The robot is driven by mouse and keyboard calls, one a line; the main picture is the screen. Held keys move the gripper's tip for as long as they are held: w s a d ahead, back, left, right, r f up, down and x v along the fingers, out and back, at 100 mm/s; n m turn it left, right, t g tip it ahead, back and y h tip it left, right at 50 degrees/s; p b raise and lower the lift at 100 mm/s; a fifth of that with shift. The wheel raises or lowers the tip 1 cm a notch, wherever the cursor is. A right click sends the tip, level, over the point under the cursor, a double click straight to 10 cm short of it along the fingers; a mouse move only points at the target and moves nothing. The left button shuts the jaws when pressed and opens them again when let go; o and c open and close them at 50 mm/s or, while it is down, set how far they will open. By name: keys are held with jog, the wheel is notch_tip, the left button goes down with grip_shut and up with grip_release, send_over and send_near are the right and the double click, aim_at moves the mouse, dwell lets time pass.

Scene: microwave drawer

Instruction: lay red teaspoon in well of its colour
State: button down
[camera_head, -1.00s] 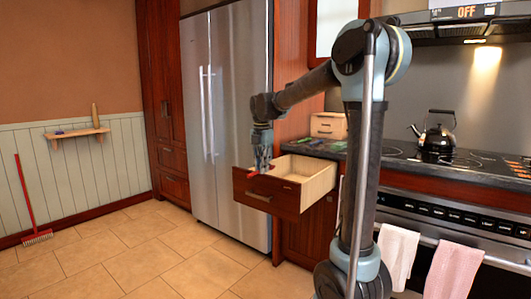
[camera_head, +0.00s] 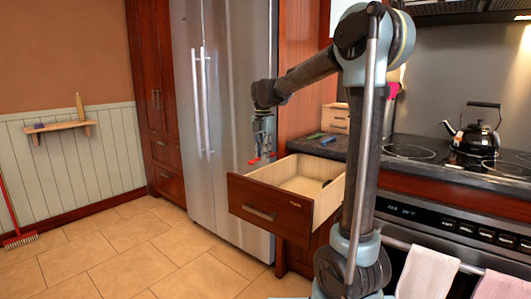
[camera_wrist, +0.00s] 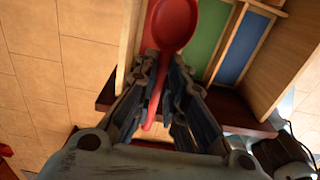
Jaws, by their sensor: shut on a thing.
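The red teaspoon (camera_wrist: 173,26) is held between the fingers of my gripper (camera_wrist: 159,75), bowl pointing away and handle running down between them. In the head view the spoon (camera_head: 260,160) is a small red shape under my gripper (camera_head: 263,150), near the left side of the open drawer (camera_head: 268,213). The wrist view shows the drawer's red well (camera_wrist: 149,36) behind and left of the spoon, partly hidden by it. A green well (camera_wrist: 206,38) and a blue well (camera_wrist: 243,47) lie to its right, split by wooden dividers. The spoon appears apart from the drawer floor.
The fridge (camera_head: 225,120) stands close to the left of the drawer. The counter above carries a wooden box (camera_head: 336,118) and small green and blue items (camera_head: 322,138). A kettle (camera_head: 478,135) stands on the stove.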

jog(key=shift+w, duration=0.2)
jog(key=shift+d, duration=0.15)
jog(key=shift+f, duration=0.15)
jog(key=shift+s+f, duration=0.1)
jog(key=shift+f, duration=9.35)
jog(key=c, duration=1.6)
grip_release()
jog(key=shift+o, duration=0.2)
jog(key=shift+r, duration=0.1)
